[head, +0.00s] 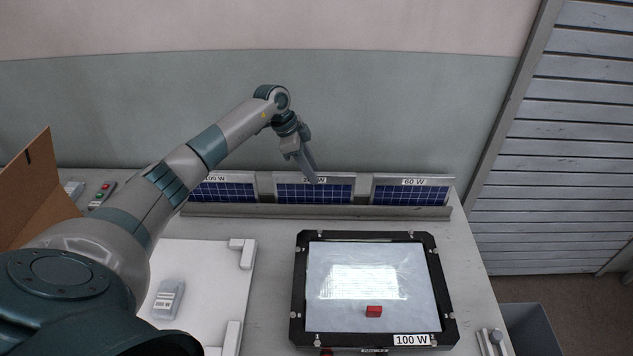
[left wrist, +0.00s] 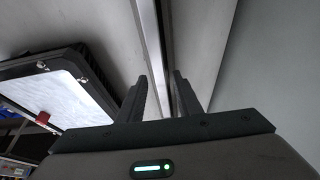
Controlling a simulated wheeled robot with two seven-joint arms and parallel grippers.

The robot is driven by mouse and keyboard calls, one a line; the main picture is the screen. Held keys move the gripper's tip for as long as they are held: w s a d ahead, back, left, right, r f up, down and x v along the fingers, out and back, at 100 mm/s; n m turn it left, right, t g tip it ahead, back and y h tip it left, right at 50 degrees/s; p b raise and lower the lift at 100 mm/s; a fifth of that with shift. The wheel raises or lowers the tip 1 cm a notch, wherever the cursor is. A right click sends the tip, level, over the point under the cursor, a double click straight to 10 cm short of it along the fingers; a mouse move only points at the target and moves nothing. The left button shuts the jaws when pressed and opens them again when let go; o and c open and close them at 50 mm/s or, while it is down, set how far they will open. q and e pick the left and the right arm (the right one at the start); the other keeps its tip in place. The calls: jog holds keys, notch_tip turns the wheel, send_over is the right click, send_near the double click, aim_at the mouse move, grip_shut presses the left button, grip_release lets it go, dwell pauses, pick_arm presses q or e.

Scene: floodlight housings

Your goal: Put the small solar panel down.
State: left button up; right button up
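Several solar panels stand in a row along the wall. The middle solar panel (head: 316,194) is upright, level with its neighbours, and its label is partly hidden by my left gripper (head: 313,181). That gripper points down at the panel's upper edge. In the left wrist view the fingers of my left gripper (left wrist: 160,92) are a narrow gap apart, with pale and dark strips running between them. I cannot tell whether they press on the panel. My right gripper is not in view.
The panels stand behind a grey rail (head: 240,211). A black-framed floodlight (head: 447,290) labelled 100 W lies in front, with a red block (head: 374,311) on its pane. A white tray (head: 215,270) holds a grey part (head: 168,298). A cardboard flap (head: 35,190) rises at left.

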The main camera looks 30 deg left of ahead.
pick_arm(q)
jog(key=b+v, duration=0.1)
jog(key=v, duration=0.4)
jog(key=shift+r+b, duration=0.1)
jog(key=shift+b, duration=0.2)
jog(key=shift+s+a+r, duration=0.1)
jog(key=shift+a+r, duration=0.05)
jog(key=shift+r, duration=0.3)
